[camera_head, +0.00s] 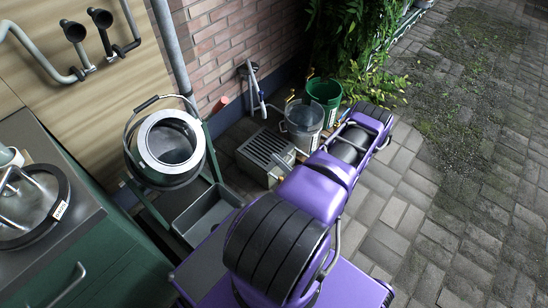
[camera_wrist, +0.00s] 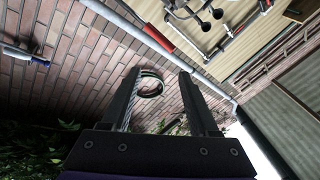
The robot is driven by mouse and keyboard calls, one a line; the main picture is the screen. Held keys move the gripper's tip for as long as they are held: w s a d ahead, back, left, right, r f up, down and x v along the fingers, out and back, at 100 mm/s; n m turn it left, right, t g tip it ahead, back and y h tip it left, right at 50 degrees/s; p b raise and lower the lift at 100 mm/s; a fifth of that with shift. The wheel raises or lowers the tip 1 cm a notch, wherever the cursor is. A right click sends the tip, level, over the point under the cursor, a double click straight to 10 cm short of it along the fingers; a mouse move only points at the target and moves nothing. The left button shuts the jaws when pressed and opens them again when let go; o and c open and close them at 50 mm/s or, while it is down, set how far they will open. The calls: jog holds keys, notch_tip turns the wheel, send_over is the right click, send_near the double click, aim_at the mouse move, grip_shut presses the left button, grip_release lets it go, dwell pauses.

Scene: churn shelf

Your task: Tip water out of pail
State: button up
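A grey, see-through pail (camera_head: 303,122) stands on the ground by the brick wall, with a wire handle at its rim; I cannot tell its water level. A green bucket (camera_head: 325,92) stands just behind it to the right. Which one is the task's pail I cannot tell for sure. My gripper (camera_wrist: 160,73) is open and empty in the wrist view, its two fingers wide apart and facing the brick wall. A dark green ring (camera_wrist: 150,83) shows between the fingers, farther off. In the head view my gripper is hidden by my purple arm.
A metal churn (camera_head: 140,160) hangs in a green stand at left, with a grey tray (camera_head: 207,217) below. A grated grey box (camera_head: 264,158) sits left of the pail. A counter (camera_head: 80,166) with a lid is at far left. Paving (camera_head: 440,190) at right is clear.

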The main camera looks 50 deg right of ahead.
jog(key=shift+s+r, duration=0.15)
jog(key=shift+s, duration=0.55)
jog(key=shift+b, duration=0.35)
